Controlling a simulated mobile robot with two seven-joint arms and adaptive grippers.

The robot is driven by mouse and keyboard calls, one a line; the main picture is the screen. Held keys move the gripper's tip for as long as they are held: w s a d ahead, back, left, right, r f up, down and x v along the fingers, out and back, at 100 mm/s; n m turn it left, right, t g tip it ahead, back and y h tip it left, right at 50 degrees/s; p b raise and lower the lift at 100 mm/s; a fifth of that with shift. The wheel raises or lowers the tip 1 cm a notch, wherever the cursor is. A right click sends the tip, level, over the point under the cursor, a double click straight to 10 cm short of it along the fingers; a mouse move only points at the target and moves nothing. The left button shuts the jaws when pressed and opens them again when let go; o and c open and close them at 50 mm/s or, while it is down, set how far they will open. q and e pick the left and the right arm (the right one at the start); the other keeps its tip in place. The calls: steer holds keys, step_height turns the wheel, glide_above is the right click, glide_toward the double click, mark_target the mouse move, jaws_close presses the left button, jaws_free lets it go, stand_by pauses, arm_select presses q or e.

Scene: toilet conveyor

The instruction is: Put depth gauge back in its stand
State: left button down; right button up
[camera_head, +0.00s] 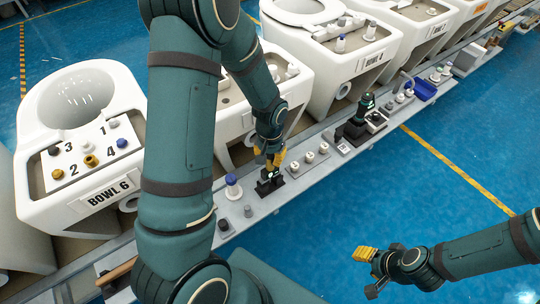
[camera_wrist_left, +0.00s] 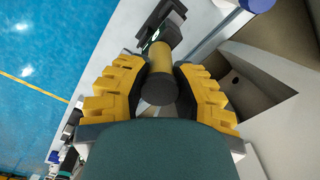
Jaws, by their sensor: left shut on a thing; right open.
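My left gripper (camera_head: 270,158) reaches down over the conveyor ledge. It is shut on the depth gauge, whose yellow cylindrical body with a dark round end (camera_wrist_left: 164,78) shows between the yellow fingers in the left wrist view. A black stand (camera_head: 268,184) with a small pale display is directly below the gripper; the wrist view shows a black block (camera_wrist_left: 167,22) beyond the gauge's far end. Whether the gauge is seated in the stand or just above it I cannot tell. My right gripper (camera_head: 367,254) is open and empty over the blue floor, away from the ledge.
The narrow grey ledge (camera_head: 318,172) carries a blue-topped bottle (camera_head: 232,185), small knobs (camera_head: 309,156), a black device (camera_head: 353,128) and a blue tray (camera_head: 421,90). White toilet bowls line its far side, including BOWL 6 (camera_head: 75,115). The floor in front is clear.

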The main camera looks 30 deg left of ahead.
arm_select(q)
steer(key=shift+f+b, duration=0.65)
steer(key=shift+f, duration=0.25)
steer(key=c, duration=0.7)
jaws_free()
steer(key=shift+c, duration=0.2)
step_height(320, 180, up, 12)
steer(key=shift+r, duration=0.1)
